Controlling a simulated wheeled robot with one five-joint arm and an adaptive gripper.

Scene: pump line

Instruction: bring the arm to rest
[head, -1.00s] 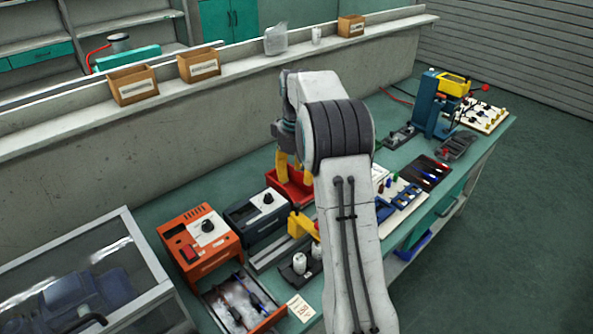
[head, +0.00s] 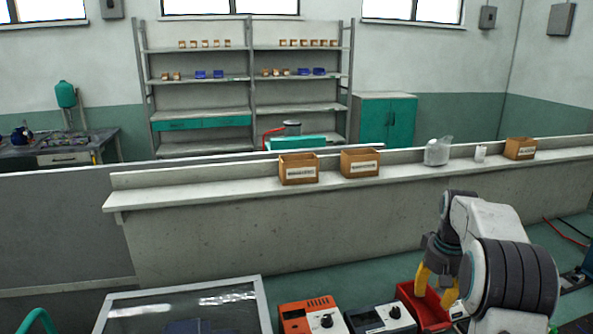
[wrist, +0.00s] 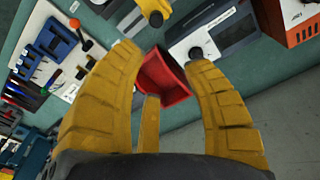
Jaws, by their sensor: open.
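My gripper (head: 436,287) shows at the lower right of the head view, with yellow fingers pointing down above a red bin (head: 421,307) on the bench. In the wrist view my gripper (wrist: 160,75) has its fingers spread wide with nothing between them. The red bin (wrist: 166,88) lies below and beyond the fingers, apart from them as far as I can tell. My arm is folded, with its white and dark links at the right of the head view.
An orange unit (head: 309,318) and a dark unit (head: 380,319) stand left of the bin. A glass-topped case (head: 180,305) is at the lower left. A ledge (head: 230,189) with cardboard boxes runs behind the bench. In the wrist view, a blue holder (wrist: 50,45) lies at left.

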